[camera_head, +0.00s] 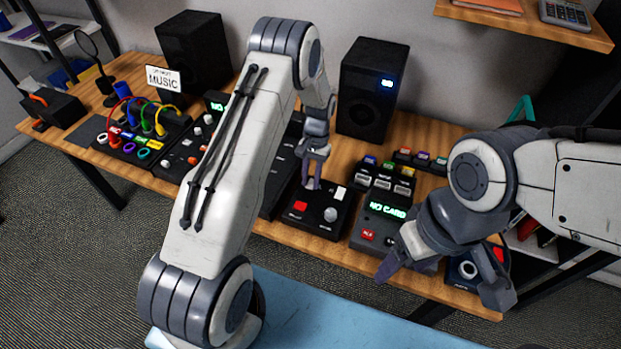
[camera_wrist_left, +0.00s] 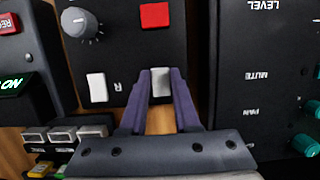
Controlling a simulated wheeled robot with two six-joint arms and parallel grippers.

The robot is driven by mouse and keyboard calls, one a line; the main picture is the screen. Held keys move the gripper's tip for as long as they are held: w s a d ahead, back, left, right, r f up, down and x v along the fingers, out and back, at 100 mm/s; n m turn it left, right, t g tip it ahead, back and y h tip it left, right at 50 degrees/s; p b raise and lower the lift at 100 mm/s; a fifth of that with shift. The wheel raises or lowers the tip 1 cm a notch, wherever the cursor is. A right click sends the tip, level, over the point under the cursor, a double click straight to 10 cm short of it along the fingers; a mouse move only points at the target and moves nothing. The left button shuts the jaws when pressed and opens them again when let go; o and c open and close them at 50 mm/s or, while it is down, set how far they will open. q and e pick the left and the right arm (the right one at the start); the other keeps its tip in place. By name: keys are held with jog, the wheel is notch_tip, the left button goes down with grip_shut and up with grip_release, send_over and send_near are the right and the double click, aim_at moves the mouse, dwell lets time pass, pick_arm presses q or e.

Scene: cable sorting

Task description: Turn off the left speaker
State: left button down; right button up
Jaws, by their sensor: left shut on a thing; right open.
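The left speaker (camera_head: 193,50) is a black box at the back left; no lit display shows on it. The right speaker (camera_head: 367,90) has a lit blue display. A black control box (camera_head: 318,222) has a red button (camera_head: 300,206), a grey knob (camera_head: 330,214) and a white switch (camera_head: 340,193) marked R. My left gripper (camera_head: 312,183) points down at this box. In the left wrist view its fingers (camera_wrist_left: 160,82) are closed around another white switch (camera_wrist_left: 161,84), beside the R switch (camera_wrist_left: 97,88). My right gripper (camera_head: 443,275) is open and empty at the table's front right.
A mixer with several sliders lies beside the control box. A device reading NO CARD (camera_head: 387,210) stands to its right. Coloured cables (camera_head: 140,115) plug into a panel at the left. A MUSIC sign (camera_head: 163,79) stands behind. My left arm hides the table's middle.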

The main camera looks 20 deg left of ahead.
pick_arm(q)
jog(key=c, duration=0.6)
grip_release()
jog(key=shift+c, duration=0.2)
jog(key=b+v, duration=0.1)
jog(key=v, duration=0.9)
jog(key=shift+r, duration=0.25)
